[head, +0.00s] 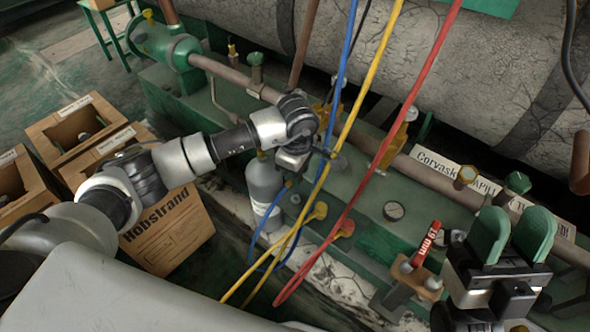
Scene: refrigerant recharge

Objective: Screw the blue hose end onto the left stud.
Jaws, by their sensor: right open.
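The blue hose (346,50) hangs from the top and loops low near the machine's front edge. A blue length (271,209) rises from that loop to just under my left gripper (322,158). The hose end is not clearly visible there. My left gripper is over the green machine base, above a grey bottle; its fingers are mostly hidden, so I cannot tell whether it holds anything. I cannot single out the left stud. My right gripper (513,236) is open at the lower right, its green pads apart, with nothing visible between them.
Yellow (385,40) and red (420,85) hoses cross the middle. The grey bottle (263,188) stands below my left gripper. A red-handled 19 mm tool (427,243) stands in a holder beside my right gripper. Cardboard boxes (168,236) stand at left.

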